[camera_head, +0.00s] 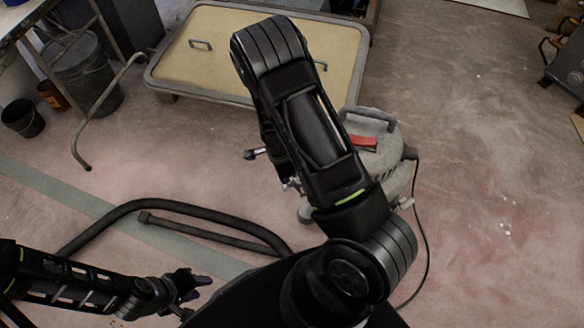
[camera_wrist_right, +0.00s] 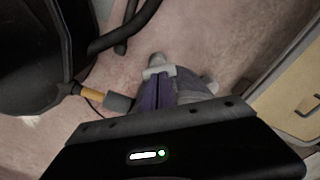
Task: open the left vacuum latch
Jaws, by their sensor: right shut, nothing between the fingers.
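The grey vacuum (camera_head: 385,160) stands on the floor right of my right forearm in the head view. It has a handle on top and a red part; my forearm covers its left side. I cannot make out the left latch or its state. My right gripper (camera_wrist_right: 160,82) shows its purple fingers closed together in the right wrist view. A light grey piece lies right at the fingertips; I cannot tell whether they touch. In the head view this gripper is mostly hidden behind the forearm. My left gripper (camera_head: 195,286) is low at the left, away from the vacuum; its finger gap is unclear.
A grey-rimmed tan panel (camera_head: 215,93) lies behind the vacuum. Dark bent tubing (camera_head: 205,236) is on the floor at lower left. A cable (camera_head: 425,240) runs from the vacuum. Buckets stand at the far left (camera_head: 85,72). The floor at right is largely clear.

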